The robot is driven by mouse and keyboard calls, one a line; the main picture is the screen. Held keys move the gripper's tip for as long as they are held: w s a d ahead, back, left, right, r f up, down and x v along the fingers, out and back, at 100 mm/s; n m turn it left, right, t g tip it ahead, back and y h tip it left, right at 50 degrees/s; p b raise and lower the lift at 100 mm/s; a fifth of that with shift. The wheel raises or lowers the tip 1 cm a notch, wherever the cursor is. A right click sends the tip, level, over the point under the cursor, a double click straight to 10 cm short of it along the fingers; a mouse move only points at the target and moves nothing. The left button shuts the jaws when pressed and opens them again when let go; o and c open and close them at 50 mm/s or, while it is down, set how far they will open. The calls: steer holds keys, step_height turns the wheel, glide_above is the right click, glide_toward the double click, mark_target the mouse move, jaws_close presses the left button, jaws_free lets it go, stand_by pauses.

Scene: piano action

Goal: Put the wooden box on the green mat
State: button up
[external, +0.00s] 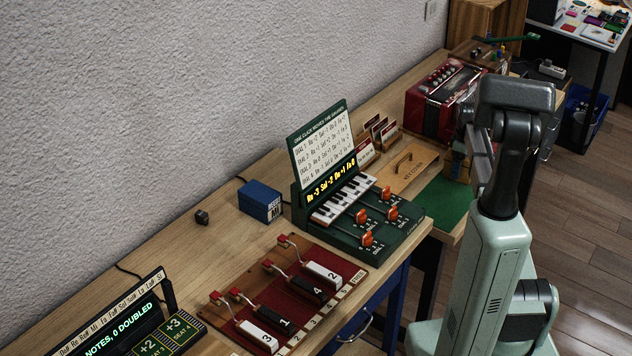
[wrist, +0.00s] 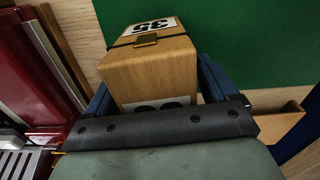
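The wooden box (wrist: 150,72) is a light brown block with a dark band, a small brass clasp and a white label reading 35. In the wrist view it sits between the two blue fingers of my gripper (wrist: 160,90), which lie against its sides. In the external view part of the box (external: 457,162) shows beside my arm, at the far end of the green mat (external: 445,201). The mat (wrist: 260,45) also fills the upper right of the wrist view. My arm hides the gripper in the external view. I cannot tell whether the box touches the surface beneath.
A red accordion (external: 440,98) stands just beyond the box, and its red side (wrist: 35,70) is close at left in the wrist view. A wooden panel with a handle (external: 404,168), card holders and a green keyboard console (external: 350,205) stand left of the mat.

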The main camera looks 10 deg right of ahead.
step_height(320, 180, up, 12)
steer(key=shift+r, duration=0.2)
stand_by(0.7)
